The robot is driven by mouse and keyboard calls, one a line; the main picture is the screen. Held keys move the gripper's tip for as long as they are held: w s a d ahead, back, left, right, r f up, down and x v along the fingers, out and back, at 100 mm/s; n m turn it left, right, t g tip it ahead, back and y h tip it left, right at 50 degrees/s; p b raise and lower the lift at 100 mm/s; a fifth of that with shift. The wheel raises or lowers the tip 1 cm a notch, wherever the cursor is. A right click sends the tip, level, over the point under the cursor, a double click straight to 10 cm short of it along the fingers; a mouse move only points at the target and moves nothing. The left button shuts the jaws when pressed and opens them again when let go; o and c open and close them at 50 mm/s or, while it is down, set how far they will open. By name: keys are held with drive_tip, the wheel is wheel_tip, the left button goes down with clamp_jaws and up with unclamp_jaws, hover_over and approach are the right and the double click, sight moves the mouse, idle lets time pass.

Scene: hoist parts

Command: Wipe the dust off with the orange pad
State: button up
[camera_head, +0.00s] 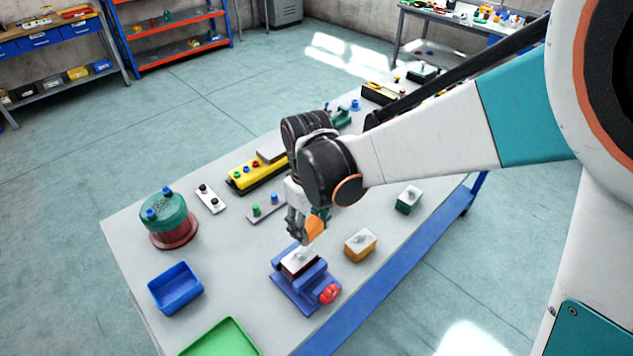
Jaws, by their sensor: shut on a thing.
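My gripper (307,232) is shut on the orange pad (317,227), which shows at its right side. It hangs just above a dark block with a pale top (300,260) held in a blue vise (299,290) with a red knob. A greyish mark shows on that pale top, partly hidden by the fingers. I cannot tell whether the pad touches the top. To the right, a yellow-orange block (361,253) and a green block (407,206) also have pale tops with greyish marks, perhaps dust.
A blue bin (176,289) and a green tray (222,342) lie at the near left of the table. A green and red round housing (167,221) stands behind them. A yellow control box (254,178) and small button plates lie left of my arm. The table's right edge is near the blocks.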

sight(309, 223)
drive_tip(key=shift+r+p, duration=0.85)
drive_tip(key=shift+r, duration=0.75)
